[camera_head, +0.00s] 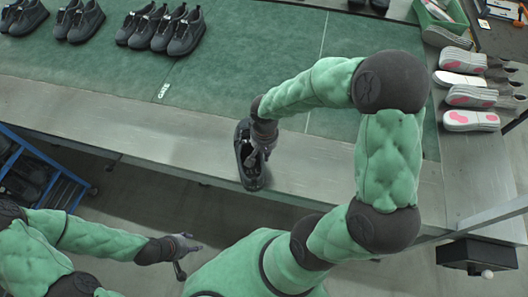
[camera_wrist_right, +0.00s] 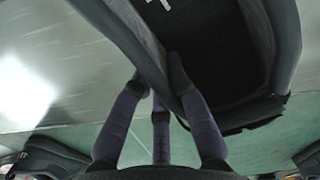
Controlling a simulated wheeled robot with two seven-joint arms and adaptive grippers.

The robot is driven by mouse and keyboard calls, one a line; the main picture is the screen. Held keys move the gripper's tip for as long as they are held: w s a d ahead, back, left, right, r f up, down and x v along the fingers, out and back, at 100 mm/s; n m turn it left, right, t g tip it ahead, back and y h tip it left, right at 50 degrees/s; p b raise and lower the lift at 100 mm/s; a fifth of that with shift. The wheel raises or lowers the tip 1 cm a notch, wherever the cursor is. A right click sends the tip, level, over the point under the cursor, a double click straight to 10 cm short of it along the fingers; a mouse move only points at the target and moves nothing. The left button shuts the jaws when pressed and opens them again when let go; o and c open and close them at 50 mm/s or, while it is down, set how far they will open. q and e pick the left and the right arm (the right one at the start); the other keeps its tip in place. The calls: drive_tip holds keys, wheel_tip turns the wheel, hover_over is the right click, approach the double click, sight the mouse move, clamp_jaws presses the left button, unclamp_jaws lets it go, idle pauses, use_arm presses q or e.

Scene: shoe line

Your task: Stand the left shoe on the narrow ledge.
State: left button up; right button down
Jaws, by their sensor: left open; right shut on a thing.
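A dark grey shoe (camera_head: 254,184) is at the bare metal strip along the table's front edge, its length pointing roughly toward me. My right gripper (camera_head: 257,150) is over its far part and is shut on the shoe's side wall. In the right wrist view the shoe (camera_wrist_right: 222,70) fills the upper right with its dark opening, and the wall passes between my right gripper's fingers (camera_wrist_right: 160,90). I cannot tell whether the sole touches the metal. My left gripper (camera_head: 184,254) is open and empty, low in front of the table.
Pairs of dark shoes (camera_head: 180,32) stand on the green mat (camera_head: 240,70) at the back left. Pale-soled shoes (camera_head: 468,95) lie on the right. A blue rack (camera_head: 62,185) stands at the left. The metal strip (camera_head: 110,115) left of the held shoe is clear.

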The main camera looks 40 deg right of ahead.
drive_tip(key=shift+f, duration=0.2)
drive_tip(key=c, duration=1.2)
unclamp_jaws()
drive_tip(key=shift+o, duration=0.2)
drive_tip(key=shift+r, duration=0.15)
